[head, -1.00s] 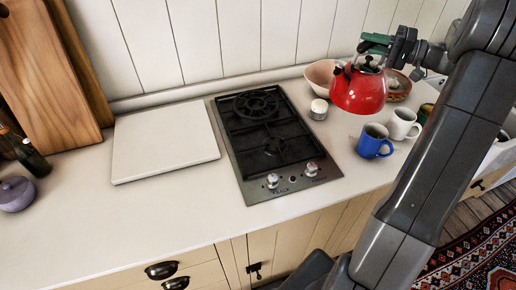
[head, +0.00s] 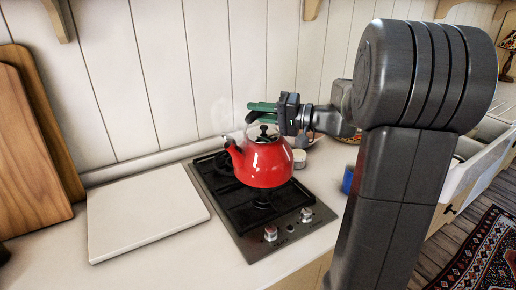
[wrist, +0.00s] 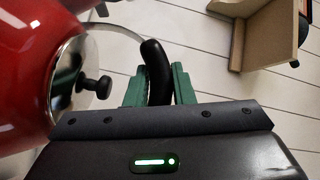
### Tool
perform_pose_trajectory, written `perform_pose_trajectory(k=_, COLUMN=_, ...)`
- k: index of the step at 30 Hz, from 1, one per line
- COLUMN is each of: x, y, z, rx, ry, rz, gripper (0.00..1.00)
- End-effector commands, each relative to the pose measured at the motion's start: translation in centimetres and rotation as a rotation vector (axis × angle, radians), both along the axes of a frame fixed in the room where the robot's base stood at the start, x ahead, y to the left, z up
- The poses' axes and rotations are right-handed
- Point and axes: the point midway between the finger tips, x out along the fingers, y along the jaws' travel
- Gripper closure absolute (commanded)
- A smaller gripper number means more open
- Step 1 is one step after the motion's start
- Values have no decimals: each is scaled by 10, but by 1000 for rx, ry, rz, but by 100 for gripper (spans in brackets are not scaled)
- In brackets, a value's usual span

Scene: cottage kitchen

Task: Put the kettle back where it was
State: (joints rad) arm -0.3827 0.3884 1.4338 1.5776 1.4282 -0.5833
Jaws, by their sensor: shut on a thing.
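The red kettle (head: 264,160) hangs from my gripper (head: 263,106) in front of the hob (head: 245,204) in the head view. It covers part of the burners, and I cannot tell whether its base touches the grate. Its spout points left. In the wrist view the green fingers of my gripper (wrist: 159,86) are shut on the kettle's black handle (wrist: 155,68). The kettle's red body (wrist: 22,75) and its lid with a black knob fill the left side there.
A white board (head: 145,217) lies left of the hob. Wooden boards (head: 30,150) lean at the far left. A small white pot (head: 299,158) stands right of the kettle. A blue mug (head: 347,180) is partly hidden behind my arm.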

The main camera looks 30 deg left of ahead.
Motion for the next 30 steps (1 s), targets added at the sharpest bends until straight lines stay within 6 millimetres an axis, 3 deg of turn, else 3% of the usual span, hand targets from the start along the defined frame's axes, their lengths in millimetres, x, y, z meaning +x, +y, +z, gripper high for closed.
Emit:
perform_pose_trajectory(k=9, x=0, y=0, z=-45, rx=1, ry=4, rz=0, gripper=100)
perform_pose_trajectory(k=24, x=1, y=0, z=-90, rx=3, ry=1, rz=0, gripper=100)
perform_pose_trajectory(k=30, x=1, y=0, z=-93, rx=3, ry=0, rz=0, gripper=100)
